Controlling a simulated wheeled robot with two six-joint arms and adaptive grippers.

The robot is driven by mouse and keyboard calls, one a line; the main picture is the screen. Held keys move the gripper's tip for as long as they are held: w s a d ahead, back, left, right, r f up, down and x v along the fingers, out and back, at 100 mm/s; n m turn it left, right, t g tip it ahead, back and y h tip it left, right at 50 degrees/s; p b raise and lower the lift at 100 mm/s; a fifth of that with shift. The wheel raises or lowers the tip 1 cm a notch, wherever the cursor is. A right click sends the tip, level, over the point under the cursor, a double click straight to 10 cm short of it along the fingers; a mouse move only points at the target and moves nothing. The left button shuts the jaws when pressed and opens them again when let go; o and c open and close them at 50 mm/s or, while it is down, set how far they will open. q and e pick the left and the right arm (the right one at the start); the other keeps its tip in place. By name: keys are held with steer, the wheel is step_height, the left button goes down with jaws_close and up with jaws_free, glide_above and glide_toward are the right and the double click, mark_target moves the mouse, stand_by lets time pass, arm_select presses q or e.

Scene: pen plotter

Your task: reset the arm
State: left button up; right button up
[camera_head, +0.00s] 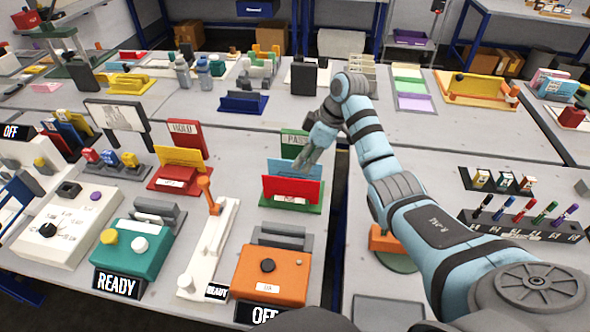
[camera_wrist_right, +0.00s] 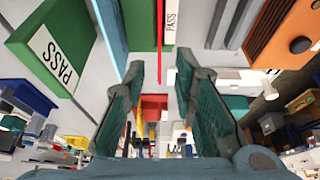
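My right arm (camera_head: 385,165) reaches from the lower right over the table, its gripper (camera_head: 303,160) just above the PASS card stand. The stand has a green back panel (camera_head: 295,144) and holds blue (camera_head: 292,168) and red (camera_head: 308,192) cards. In the right wrist view, the fingers (camera_wrist_right: 160,72) are apart with nothing clasped between them; the stand lies beyond them. A white slotted base (camera_head: 208,245) with an upright orange lever (camera_head: 207,193) and a READY sign stands left of the gripper. My left gripper is not in view.
An orange box (camera_head: 272,277) with an OFF sign and a teal box (camera_head: 140,250) with a READY sign stand near the front. The HOLD stand (camera_head: 186,140) is left. A pen rack (camera_head: 525,226) is right.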

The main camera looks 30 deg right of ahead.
steer(key=shift+v, duration=1.1)
